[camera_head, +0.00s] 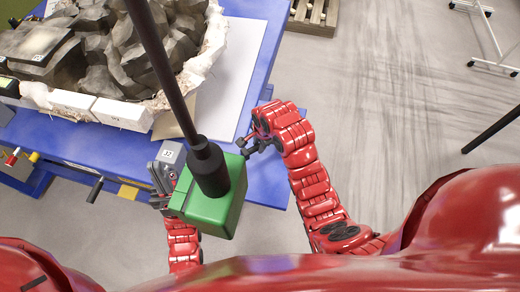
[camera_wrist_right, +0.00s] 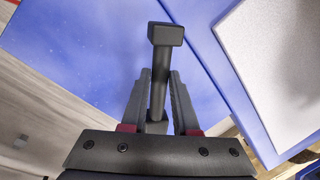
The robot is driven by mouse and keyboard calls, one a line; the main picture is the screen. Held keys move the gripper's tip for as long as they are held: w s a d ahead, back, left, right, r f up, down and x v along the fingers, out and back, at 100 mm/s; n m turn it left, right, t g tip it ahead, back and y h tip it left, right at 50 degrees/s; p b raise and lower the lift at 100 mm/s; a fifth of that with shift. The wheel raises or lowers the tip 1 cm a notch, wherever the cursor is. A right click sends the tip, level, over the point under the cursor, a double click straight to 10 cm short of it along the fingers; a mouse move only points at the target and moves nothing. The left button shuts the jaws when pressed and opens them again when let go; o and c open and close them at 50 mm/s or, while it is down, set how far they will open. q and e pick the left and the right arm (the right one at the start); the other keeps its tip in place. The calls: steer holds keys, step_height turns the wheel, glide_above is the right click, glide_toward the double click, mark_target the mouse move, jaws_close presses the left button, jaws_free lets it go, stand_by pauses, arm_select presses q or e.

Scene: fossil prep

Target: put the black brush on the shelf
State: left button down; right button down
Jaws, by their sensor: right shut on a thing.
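In the right wrist view, the black brush (camera_wrist_right: 158,90) is between the two fingers of my right gripper (camera_wrist_right: 159,100), which is shut on its dark handle. A square block forms the brush's far end. In the head view my right gripper (camera_head: 250,143) is over the right edge of the blue table. The brush is too small and dark there to make out clearly. My left gripper (camera_head: 160,180) is near the table's front edge, partly hidden by a green box; whether it is open does not show. I cannot identify a shelf.
The blue table (camera_head: 100,147) carries a large grey rock fossil block (camera_head: 140,55) in a white jacket and a white board (camera_head: 235,65). A green box (camera_head: 215,205) on a black pole (camera_head: 160,60) blocks the middle of the head view. Open floor (camera_head: 380,100) lies right.

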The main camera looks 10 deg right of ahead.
steer(key=f, duration=0.1)
steer(key=f+p, duration=0.2)
steer(key=shift+w+d+f, duration=0.1)
steer(key=shift+w+d, duration=0.05)
steer(key=shift+d, duration=0.1)
steer(key=shift+f, duration=0.2)
steer(key=c, duration=1.1)
jaws_free()
steer(key=o, duration=0.4)
steer(key=shift+r, duration=0.1)
